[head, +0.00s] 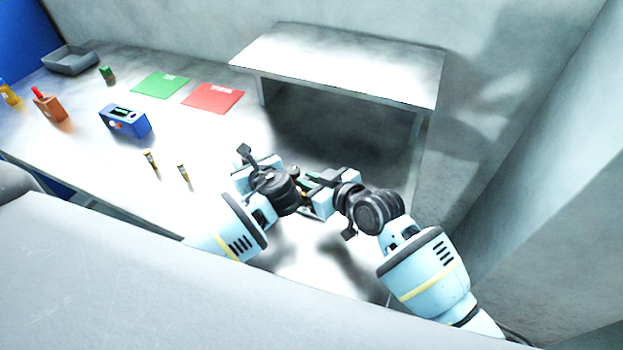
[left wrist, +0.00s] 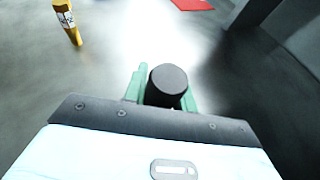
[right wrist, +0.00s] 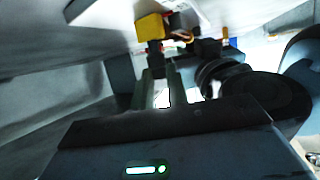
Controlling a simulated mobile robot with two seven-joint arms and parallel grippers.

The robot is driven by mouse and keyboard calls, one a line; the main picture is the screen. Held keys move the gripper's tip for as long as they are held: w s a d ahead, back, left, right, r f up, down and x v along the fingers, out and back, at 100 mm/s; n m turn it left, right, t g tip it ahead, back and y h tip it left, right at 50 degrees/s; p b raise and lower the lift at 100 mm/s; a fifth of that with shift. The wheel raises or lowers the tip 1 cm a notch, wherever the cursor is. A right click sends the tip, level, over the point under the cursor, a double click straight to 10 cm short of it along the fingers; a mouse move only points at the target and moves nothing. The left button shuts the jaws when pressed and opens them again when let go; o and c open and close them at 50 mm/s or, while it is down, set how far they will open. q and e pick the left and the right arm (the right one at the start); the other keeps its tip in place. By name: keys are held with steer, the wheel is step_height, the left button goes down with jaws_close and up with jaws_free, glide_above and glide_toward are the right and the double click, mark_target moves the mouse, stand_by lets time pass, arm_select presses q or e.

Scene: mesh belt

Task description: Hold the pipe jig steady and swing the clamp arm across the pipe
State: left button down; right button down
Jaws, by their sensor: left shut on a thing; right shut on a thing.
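The pipe jig is mostly hidden between my two grippers in the head view; only small dark, green and orange bits show there. My left gripper (head: 290,179) is low over the table, left of the jig. In the left wrist view its green fingers (left wrist: 163,92) are shut around an upright black cylinder (left wrist: 168,80). My right gripper (head: 312,189) comes in from the right, close to the left one. In the right wrist view its fingers (right wrist: 161,88) are shut on a dark piece (right wrist: 155,55) below a yellow block (right wrist: 149,27). I cannot tell the clamp arm's angle or the pipe.
A white raised shelf (head: 340,62) stands behind the grippers. Two small yellow labelled tubes (head: 150,158) (head: 184,173) stand to the left.

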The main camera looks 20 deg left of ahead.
steer(key=shift+s+f, duration=0.1)
steer(key=shift+f, duration=0.1)
steer(key=c, duration=1.4)
jaws_free()
steer(key=shift+r, duration=0.2)
steer(key=v, duration=1.2)
